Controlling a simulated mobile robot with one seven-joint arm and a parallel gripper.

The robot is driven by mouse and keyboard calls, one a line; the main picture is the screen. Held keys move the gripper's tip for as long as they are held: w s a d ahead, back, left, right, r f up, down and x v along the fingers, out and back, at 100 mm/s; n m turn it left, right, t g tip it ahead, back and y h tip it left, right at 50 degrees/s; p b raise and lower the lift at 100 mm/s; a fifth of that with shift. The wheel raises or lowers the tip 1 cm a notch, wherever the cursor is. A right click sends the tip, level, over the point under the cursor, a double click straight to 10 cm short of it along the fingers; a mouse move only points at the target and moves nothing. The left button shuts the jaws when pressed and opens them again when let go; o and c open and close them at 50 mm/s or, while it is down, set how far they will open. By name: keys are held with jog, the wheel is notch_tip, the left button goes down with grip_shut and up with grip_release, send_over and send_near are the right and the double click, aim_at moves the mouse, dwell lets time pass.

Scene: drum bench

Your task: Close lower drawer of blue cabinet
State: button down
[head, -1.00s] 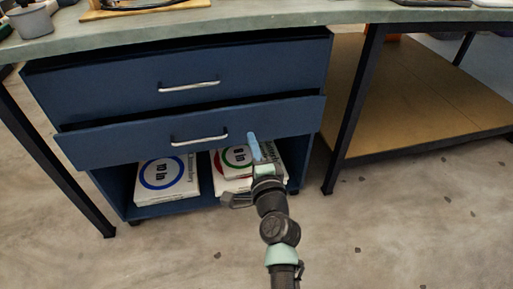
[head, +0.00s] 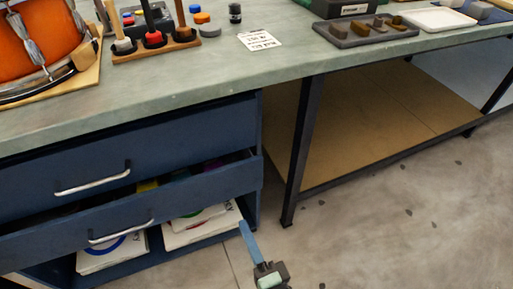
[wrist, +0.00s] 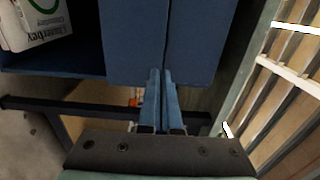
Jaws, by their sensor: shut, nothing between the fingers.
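The blue cabinet stands under the bench at left in the head view. Its lower drawer (head: 180,205), with a silver bar handle (head: 121,231), is partly pulled out, and coloured things show in the gap above its front. The upper drawer (head: 60,165) is above it. My gripper (head: 243,227) is shut and empty, by the right end of the lower drawer front. In the wrist view my blue fingertips (wrist: 160,74) are together in front of two blue panels, the lower drawer front (wrist: 135,40) and the upper one (wrist: 200,40). Whether they touch is unclear.
White boxes (head: 195,226) lie on the open shelf below the drawers. A dark bench leg (head: 298,155) stands right of the cabinet, beside a wooden low shelf (head: 370,125). The bench top (head: 200,85) carries a drum, a rack and trays.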

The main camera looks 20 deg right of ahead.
aim_at(221, 173)
jog(key=w, duration=1.3)
jog(key=shift+w+a+r, duration=0.1)
jog(key=shift+w, duration=0.2)
jog(key=shift+w, duration=0.1)
jog(key=shift+w+b, duration=0.85)
jog(key=shift+w, duration=0.35)
jog(key=shift+s, duration=0.1)
